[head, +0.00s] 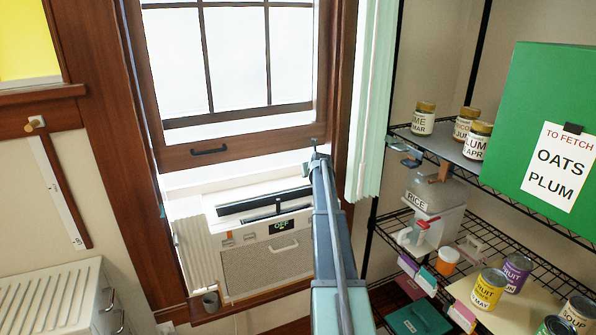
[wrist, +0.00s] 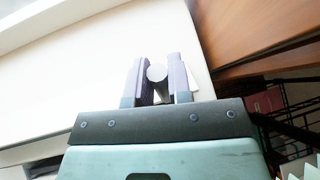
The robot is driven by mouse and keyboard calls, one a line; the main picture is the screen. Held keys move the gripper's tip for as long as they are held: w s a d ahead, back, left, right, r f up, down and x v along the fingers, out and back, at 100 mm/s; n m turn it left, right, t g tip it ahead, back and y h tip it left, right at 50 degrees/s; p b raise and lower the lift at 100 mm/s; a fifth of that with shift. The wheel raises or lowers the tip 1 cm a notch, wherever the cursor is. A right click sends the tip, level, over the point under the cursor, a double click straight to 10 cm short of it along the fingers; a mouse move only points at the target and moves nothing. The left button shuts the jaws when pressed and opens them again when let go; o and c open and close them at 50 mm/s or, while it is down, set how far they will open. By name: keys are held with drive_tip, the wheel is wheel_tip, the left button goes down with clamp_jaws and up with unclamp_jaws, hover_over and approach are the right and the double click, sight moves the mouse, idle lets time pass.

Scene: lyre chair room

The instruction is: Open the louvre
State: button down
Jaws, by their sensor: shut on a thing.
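The air conditioner (head: 215,225) sits in the window opening in the head view. Its louvre (head: 262,200) is a long dark slat across the upper front, with a thin dark stem below it, above a display reading OFF. My gripper (head: 314,150) is at the far end of my arm, by the unit's right end and the window frame; its fingers are tiny there. In the wrist view, my gripper (wrist: 156,62) is shut on a round pale grey knob (wrist: 157,73), against a white surface. I cannot tell whether the knob belongs to the louvre.
The raised window sash (head: 225,150) is above the unit. A pale curtain (head: 374,100) hangs close on the right of my arm. Wire shelves (head: 540,215) with jars, cans and a green box (head: 530,100) stand further right. A white cabinet (head: 50,300) is at lower left.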

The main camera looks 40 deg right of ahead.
idle(0.3)
drive_tip(key=c, duration=1.1)
unclamp_jaws()
drive_tip(key=shift+o, duration=0.2)
drive_tip(key=p+v, duration=0.6)
drive_tip(key=v, duration=0.4)
drive_tip(key=shift+s+a+r+p, duration=0.2)
drive_tip(key=shift+r+p, duration=0.1)
